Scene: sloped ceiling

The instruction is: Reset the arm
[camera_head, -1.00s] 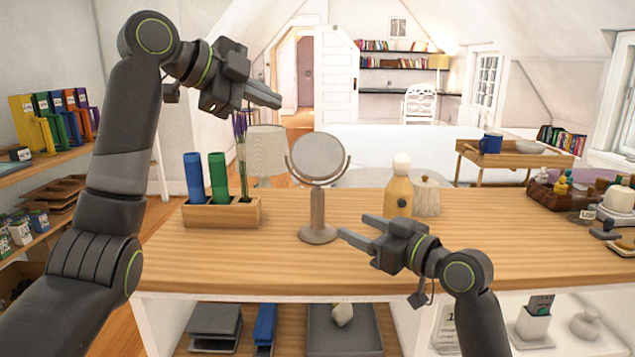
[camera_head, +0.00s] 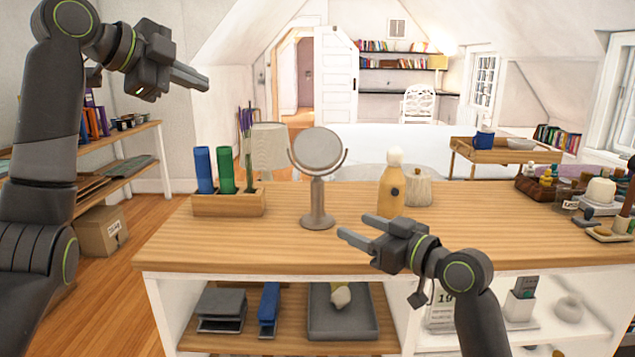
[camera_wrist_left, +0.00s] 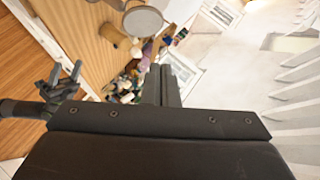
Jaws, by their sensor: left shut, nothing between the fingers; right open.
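My left gripper (camera_head: 190,77) is raised at the upper left of the head view, well above the counter. Its fingers are together with nothing between them, and they also show in the left wrist view (camera_wrist_left: 164,86). My right gripper (camera_head: 356,229) is open and empty, low over the front part of the wooden counter (camera_head: 285,245). It appears in front of and below a tan bottle with a pale round top (camera_head: 391,190). It also shows at the left of the left wrist view (camera_wrist_left: 66,75).
On the counter stand a round mirror (camera_head: 317,150), a wooden holder (camera_head: 228,203) with blue and green cylinders, and a lidded jar (camera_head: 418,188). Several small items sit at the right end. A cardboard box (camera_head: 102,231) stands on the floor at left. Air around my left gripper is clear.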

